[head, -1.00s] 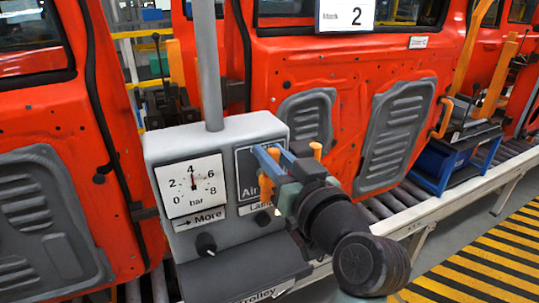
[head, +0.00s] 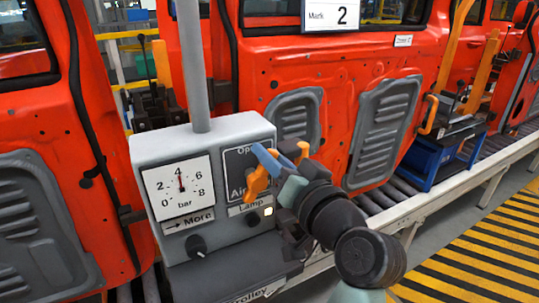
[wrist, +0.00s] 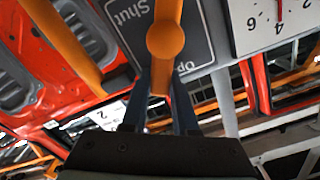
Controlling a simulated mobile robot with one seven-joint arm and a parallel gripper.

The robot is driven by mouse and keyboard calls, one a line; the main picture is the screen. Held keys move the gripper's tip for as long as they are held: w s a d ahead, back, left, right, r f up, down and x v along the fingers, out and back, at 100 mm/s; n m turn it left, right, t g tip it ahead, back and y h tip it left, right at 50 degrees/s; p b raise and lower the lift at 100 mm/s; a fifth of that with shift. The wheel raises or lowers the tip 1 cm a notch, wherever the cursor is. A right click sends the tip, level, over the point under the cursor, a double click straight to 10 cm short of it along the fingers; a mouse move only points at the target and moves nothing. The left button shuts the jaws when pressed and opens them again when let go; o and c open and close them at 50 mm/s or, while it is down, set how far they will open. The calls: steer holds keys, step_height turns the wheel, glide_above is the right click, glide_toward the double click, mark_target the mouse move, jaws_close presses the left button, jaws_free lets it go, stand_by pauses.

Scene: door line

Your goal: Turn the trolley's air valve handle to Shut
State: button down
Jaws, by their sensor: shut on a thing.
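The orange valve handle (head: 257,182) is on the front of the grey trolley box, over a dark plate (head: 236,160) lettered "Op…" and "Air". In the wrist view the handle (wrist: 167,40) runs between my two blue fingers, and its rounded part faces the camera. The plate there reads "Shut" on the left of the handle and "Op…" on the right, both upside down. My gripper (head: 266,160) is shut on the handle; it also shows in the wrist view (wrist: 162,92). My wrist hides part of the plate in the head view.
A pressure gauge (head: 179,187) on the box points near 4. A lit white lamp (head: 268,211) and a black knob (head: 197,246) are below. A grey post (head: 190,70) rises from the box. Red doors (head: 345,70) stand close behind; striped floor (head: 470,260) lies right.

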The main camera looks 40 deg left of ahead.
steer(key=c, duration=0.7)
jaws_free()
